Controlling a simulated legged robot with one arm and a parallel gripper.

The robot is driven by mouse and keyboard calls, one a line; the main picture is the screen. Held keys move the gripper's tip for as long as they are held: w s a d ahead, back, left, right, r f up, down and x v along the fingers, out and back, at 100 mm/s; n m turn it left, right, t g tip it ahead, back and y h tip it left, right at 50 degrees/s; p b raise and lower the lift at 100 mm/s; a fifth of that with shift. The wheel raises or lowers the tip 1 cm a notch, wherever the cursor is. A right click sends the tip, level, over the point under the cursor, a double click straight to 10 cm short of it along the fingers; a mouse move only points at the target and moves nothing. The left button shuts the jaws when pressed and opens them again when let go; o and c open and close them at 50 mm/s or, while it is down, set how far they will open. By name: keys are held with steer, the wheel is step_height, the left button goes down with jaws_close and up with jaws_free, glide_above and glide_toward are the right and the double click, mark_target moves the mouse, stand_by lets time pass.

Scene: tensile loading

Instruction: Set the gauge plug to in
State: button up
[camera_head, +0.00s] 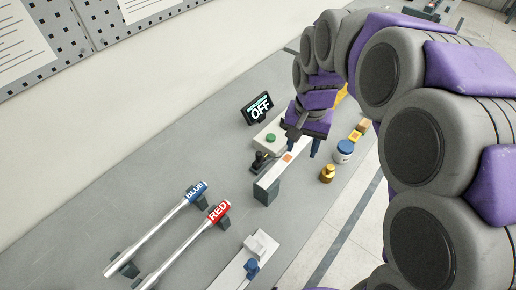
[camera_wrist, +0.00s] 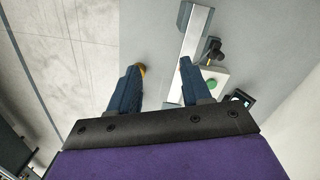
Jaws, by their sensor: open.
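A black upright part (camera_head: 262,160), which may be the gauge plug, stands beside the pale bar (camera_head: 272,177). I cannot tell whether it is in or out. It also shows in the wrist view (camera_wrist: 214,52), right of the bar (camera_wrist: 197,32). A small dark display (camera_head: 258,108) reads OFF; the line above is too small to read. A white box with a green button (camera_head: 271,138) lies in front of it. My gripper (camera_head: 303,147) is open and empty above the bar's far part. Its blue fingers show apart in the wrist view (camera_wrist: 160,72).
Blue-labelled (camera_head: 196,190) and red-labelled (camera_head: 218,211) metal rods lie on stands at left. A white fixture with a blue knob (camera_head: 251,268) is at the front. A brass weight (camera_head: 327,174) and a blue-white jar (camera_head: 344,151) stand near the right edge.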

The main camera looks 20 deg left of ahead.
steer(key=w+a+p, duration=0.1)
steer(key=w+a, duration=0.4)
steer(key=a, duration=0.1)
steer(key=m+p, duration=0.1)
glide_toward(258, 153)
steer(key=shift+t, duration=0.3)
steer(key=f+b, duration=0.1)
steer(key=f, duration=0.2)
steer(key=f+b, duration=0.1)
steer(key=f, duration=0.2)
steer(key=f+b, duration=0.1)
steer(key=f, duration=0.2)
steer(key=shift+s+f, duration=0.3)
steer(key=shift+f, duration=0.1)
steer(key=shift+c, duration=0.5)
steer(key=shift+d, duration=0.1)
jaws_close()
